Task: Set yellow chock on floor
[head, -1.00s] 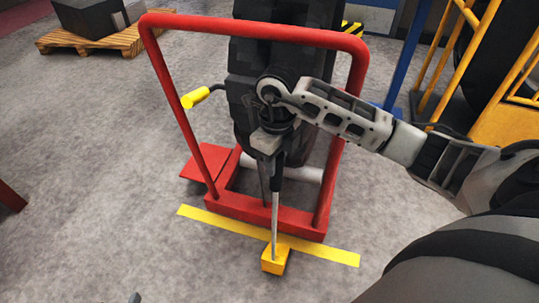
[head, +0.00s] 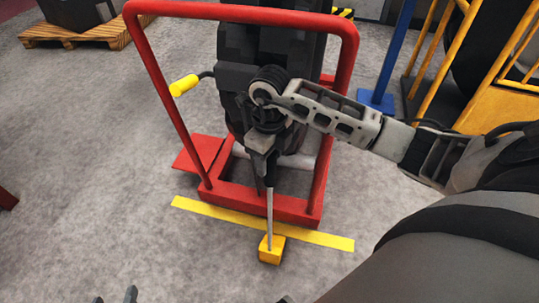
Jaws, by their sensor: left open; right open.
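The yellow chock (head: 271,251) sits on the floor at the near edge of a yellow floor stripe (head: 320,239), in front of the red frame. A thin grey rod (head: 270,213) rises from the chock toward my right gripper (head: 265,176). My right gripper points down above the chock and is open. Its fingers are dark and overlap the rod's upper end, so I cannot tell whether they touch it. My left gripper (head: 115,297) shows only as two separated fingertips at the bottom edge. It is open, well left of the chock.
A yellow railed structure (head: 487,105) and a blue post (head: 398,55) are at right. A loaded pallet (head: 112,35) is far left. Floor at front left is clear.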

